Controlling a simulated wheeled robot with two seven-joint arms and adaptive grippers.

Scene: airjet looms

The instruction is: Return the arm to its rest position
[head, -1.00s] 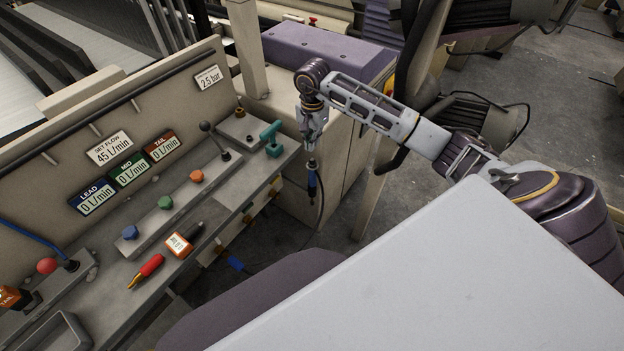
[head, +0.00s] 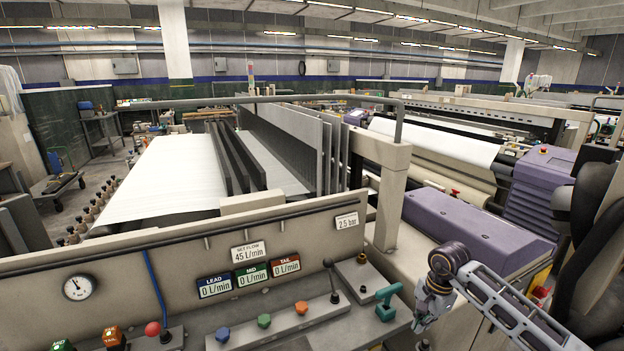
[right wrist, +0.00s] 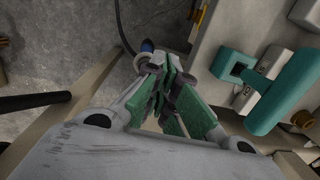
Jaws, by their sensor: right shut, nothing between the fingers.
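My right arm comes in at the lower right of the head view, and its right gripper (head: 420,322) points down just right of the loom's control panel. In the right wrist view the green-padded fingers of the right gripper (right wrist: 172,72) are shut together with nothing between them. A blue-ended part (right wrist: 147,46) with a dark hose shows just beyond the fingertips, apart from or behind them; I cannot tell the gap. A teal handle (right wrist: 285,92) is to the right of the fingers, and the teal handle also shows in the head view (head: 386,300). My left gripper is out of view.
The control panel (head: 180,250) carries several knobs, labels, a lever (head: 331,280) and a gauge (head: 77,287). A purple cover (head: 480,228) stands behind my right arm. A beige post (head: 391,195) rises close to the gripper. Bare floor (right wrist: 70,40) shows below the gripper.

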